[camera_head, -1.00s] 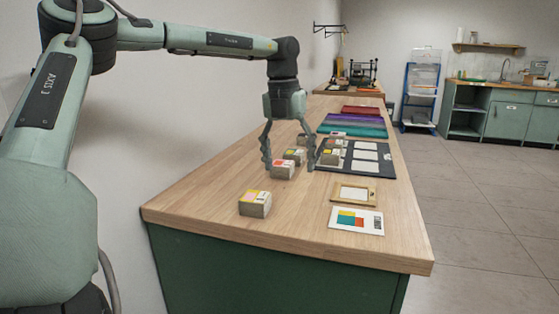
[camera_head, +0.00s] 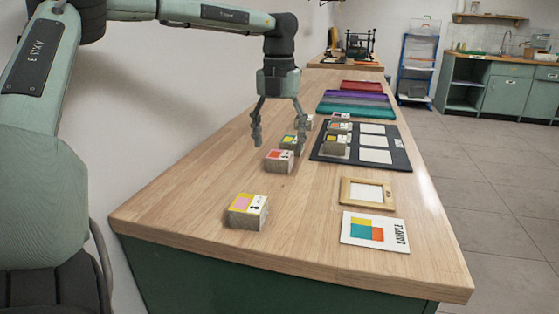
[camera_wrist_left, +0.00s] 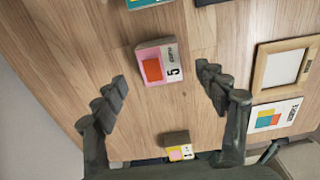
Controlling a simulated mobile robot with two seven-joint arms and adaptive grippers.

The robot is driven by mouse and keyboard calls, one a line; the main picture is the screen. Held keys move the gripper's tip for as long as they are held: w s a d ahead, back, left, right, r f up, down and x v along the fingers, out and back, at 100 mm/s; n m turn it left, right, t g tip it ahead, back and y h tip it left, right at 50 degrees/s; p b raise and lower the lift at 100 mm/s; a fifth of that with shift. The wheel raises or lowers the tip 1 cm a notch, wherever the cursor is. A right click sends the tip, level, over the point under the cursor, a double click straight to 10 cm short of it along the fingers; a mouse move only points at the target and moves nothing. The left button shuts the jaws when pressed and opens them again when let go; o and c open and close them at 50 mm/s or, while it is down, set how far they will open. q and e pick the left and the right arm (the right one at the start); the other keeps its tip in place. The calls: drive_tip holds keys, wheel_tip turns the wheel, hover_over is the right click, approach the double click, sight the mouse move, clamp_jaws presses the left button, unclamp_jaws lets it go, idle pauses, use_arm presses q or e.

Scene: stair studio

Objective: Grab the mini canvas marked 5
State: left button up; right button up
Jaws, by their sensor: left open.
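The mini canvas marked 5 (camera_wrist_left: 160,65) is a small block with a pink top, an orange square and a white strip reading 5 in the left wrist view. In the head view it is the pink and orange block (camera_head: 279,161) on the wooden table. My left gripper (camera_head: 278,146) is open and empty above the table, close to this block. In the left wrist view its fingers (camera_wrist_left: 162,82) are spread, and the block lies between and a little beyond the fingertips, apparently untouched. My right gripper is not in view.
A yellow and pink canvas block (camera_head: 248,211) stands nearer the front edge. More blocks (camera_head: 293,143) stand behind. A black board (camera_head: 318,154) with white cards, a wooden frame (camera_head: 366,192) and a sample card (camera_head: 374,232) lie to the right. The table's (camera_head: 200,195) front left is clear.

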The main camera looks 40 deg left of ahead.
sight(280, 155)
use_arm(q)
drive_tip(key=f, duration=0.4)
drive_tip(key=shift+w+f, duration=0.2)
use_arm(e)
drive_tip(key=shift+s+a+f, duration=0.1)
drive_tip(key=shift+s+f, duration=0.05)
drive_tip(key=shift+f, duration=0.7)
use_arm(q)
drive_tip(key=shift+c, duration=0.3)
drive_tip(key=shift+c, duration=1.1)
drive_tip(key=c, duration=0.9)
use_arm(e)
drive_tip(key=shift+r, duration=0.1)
use_arm(q)
drive_tip(key=shift+r, duration=0.15)
